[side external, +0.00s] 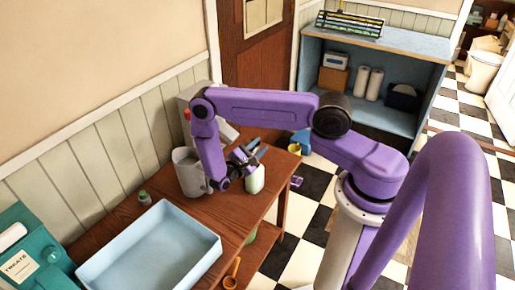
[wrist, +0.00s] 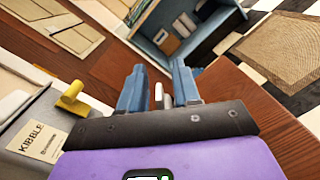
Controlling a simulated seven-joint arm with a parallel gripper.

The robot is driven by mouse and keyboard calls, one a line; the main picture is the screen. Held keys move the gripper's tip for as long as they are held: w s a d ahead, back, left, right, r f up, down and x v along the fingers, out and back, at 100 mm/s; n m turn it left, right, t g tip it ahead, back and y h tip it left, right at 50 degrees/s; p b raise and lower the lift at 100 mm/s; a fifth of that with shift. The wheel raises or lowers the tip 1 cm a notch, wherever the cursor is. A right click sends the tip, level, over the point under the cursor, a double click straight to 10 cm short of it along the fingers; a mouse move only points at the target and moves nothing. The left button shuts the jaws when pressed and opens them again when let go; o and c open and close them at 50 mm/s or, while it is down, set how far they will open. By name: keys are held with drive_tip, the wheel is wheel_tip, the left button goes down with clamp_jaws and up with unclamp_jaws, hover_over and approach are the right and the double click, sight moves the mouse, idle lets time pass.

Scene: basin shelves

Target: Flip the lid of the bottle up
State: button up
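A pale green-white bottle (side external: 256,180) stands upright on the wooden table (side external: 180,205), near its right edge. My gripper (side external: 254,153) is just above and beside the bottle's top in the side view, and it hides that top, so the lid's position cannot be told. In the wrist view my gripper (wrist: 159,82) shows two blue fingers set apart. A narrow whitish piece shows between them; I cannot tell whether it is the lid or whether it is touched.
A grey canister (side external: 186,172) stands left of my gripper. A light blue tray (side external: 205,262) and a small green-capped container (side external: 144,198) are on the table. A KIBBLE box (wrist: 38,140) shows at left in the wrist view. A blue shelf (side external: 400,42) stands behind.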

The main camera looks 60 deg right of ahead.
clamp_jaws()
drive_tip(key=shift+w+n, duration=0.15)
drive_tip(key=shift+n, duration=0.15)
drive_tip(key=n, duration=0.2)
drive_tip(key=w+n, duration=0.1)
drive_tip(key=n, duration=0.1)
drive_tip(key=shift+w+r, duration=0.15)
drive_tip(key=shift+w, duration=0.05)
drive_tip(key=shift+w+d+f+n, duration=0.1)
drive_tip(key=shift+w+n, duration=0.2)
drive_tip(key=shift+n, duration=0.65)
drive_tip(key=shift+w+a+f+n, duration=0.1)
drive_tip(key=shift+w+n, duration=0.15)
drive_tip(key=shift+n, duration=0.65)
drive_tip(key=shift+w+d+f+n, duration=0.1)
drive_tip(key=shift+w+n, duration=0.2)
drive_tip(key=shift+n, duration=0.65)
unclamp_jaws()
